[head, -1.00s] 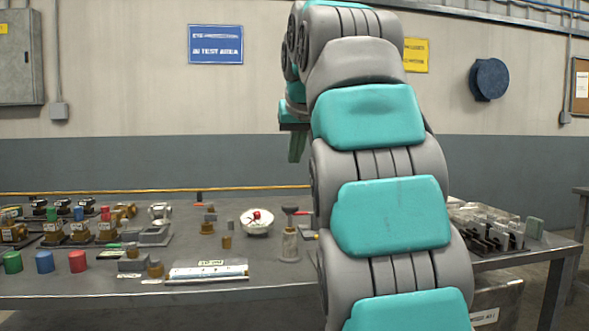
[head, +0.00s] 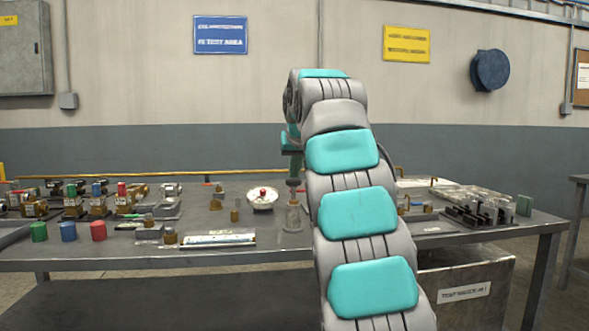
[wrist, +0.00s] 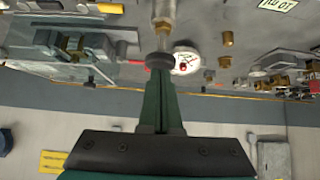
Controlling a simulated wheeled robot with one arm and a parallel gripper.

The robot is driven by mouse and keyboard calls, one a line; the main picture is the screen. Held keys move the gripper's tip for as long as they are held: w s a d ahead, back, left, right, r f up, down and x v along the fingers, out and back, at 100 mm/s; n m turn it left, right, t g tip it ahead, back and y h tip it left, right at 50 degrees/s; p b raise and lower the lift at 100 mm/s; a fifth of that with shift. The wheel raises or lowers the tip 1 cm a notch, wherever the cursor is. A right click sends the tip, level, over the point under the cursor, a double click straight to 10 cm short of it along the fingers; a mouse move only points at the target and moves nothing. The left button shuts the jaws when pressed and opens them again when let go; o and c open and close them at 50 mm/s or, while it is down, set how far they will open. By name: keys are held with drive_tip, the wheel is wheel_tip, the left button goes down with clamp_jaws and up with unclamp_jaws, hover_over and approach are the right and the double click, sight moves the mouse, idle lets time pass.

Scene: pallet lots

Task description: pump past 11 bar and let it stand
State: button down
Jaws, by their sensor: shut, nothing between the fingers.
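The hand pump (head: 293,216) is a pale metal cylinder standing upright on the table, with a dark round handle knob (head: 293,183) on a thin rod. The pump body also shows at the top of the wrist view (wrist: 164,12). My gripper (head: 293,175) is shut and empty, pointing down over the knob. In the wrist view the green fingertips (wrist: 160,68) meet or nearly meet the knob; I cannot tell whether they press on it. A round white gauge (head: 257,205) with a red centre lies left of the pump; its reading is too small to make out.
Red, blue and green cylinders (head: 68,231) and several brass fittings stand on the left of the table. A flat labelled plate (head: 220,239) lies near the front edge. A rack of clear parts (head: 480,208) is at the right. My arm hides the table's middle.

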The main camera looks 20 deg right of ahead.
sight(294, 184)
drive_tip(key=shift+f, duration=0.1)
drive_tip(key=shift+f+b, duration=1.35)
drive_tip(key=shift+f, duration=0.4)
drive_tip(key=w+r+p+v, duration=0.2)
drive_tip(key=p+v, duration=0.1)
drive_tip(key=v, duration=1)
drive_tip(key=shift+d+r+p, duration=0.15)
drive_tip(key=shift+d+p, duration=0.15)
drive_tip(key=shift+p, duration=0.05)
